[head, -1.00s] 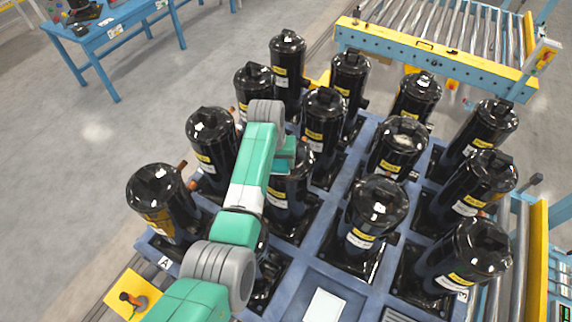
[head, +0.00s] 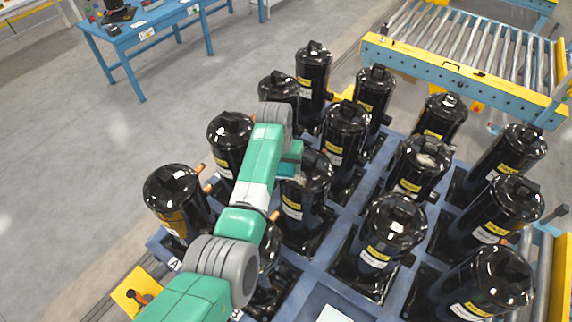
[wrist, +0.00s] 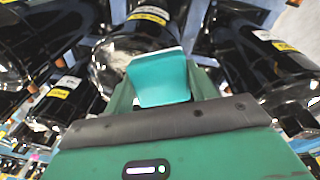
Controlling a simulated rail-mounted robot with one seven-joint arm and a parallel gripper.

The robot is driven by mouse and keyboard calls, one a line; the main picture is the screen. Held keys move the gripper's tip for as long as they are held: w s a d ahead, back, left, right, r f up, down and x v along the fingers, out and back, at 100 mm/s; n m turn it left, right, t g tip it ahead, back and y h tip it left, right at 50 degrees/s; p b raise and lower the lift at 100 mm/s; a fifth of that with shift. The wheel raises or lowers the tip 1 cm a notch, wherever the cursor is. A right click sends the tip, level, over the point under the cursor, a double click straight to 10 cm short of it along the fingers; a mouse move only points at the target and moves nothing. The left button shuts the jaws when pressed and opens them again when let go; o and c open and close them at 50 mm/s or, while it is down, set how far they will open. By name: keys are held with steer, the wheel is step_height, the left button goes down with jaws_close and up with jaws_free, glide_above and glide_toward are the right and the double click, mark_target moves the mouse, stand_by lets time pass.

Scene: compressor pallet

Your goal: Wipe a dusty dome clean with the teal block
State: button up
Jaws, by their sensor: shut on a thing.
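The teal block (wrist: 160,80) is held between the green fingers of my gripper (wrist: 160,92) in the wrist view. In the head view my gripper (head: 291,160) is over the row of black compressors, partly in front of one dome; the block is hard to make out there. A dome with a pale, dusty-looking top (head: 426,154) stands to the right of my gripper, apart from it. In the wrist view a dome with greyish smears (wrist: 106,62) lies behind the block; I cannot tell whether they touch.
Several black compressors stand close around on the blue pallet (head: 305,276), including a tall one (head: 345,125) just beyond my gripper. A roller conveyor (head: 455,72) is at the back right. A blue table (head: 150,30) is at the back left, with open floor before it.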

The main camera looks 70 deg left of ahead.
mark_target(306, 183)
steer(key=shift+w+d+p, duration=0.9)
steer(key=shift+w+d, duration=0.1)
steer(key=shift+d, duration=0.2)
steer(key=shift+w+d+f, duration=0.2)
steer(key=shift+d, duration=0.05)
steer(key=shift+w+d+r+p, duration=0.1)
steer(key=shift+w+d+p, duration=0.4)
steer(key=shift+d, duration=0.15)
steer(key=shift+w+d+r+p, duration=0.1)
steer(key=shift+w+d+p, duration=0.35)
steer(key=shift+d, duration=0.2)
steer(key=shift+w+d+f, duration=0.15)
steer(key=shift+w+d, duration=0.05)
steer(key=shift+d, duration=0.1)
steer(key=r+p, duration=0.2)
steer(key=p, duration=0.1)
steer(key=r+p, duration=0.1)
steer(key=shift+s+d+r, duration=0.15)
steer(key=shift+s+r, duration=0.2)
steer(key=shift+r, duration=0.05)
steer(key=shift+s+d+r, duration=0.1)
steer(key=shift+s+r, duration=0.05)
steer(key=shift+r, duration=0.4)
steer(key=shift+s+d+r, duration=0.1)
steer(key=shift+s+r, duration=0.05)
steer(key=shift+r, duration=0.4)
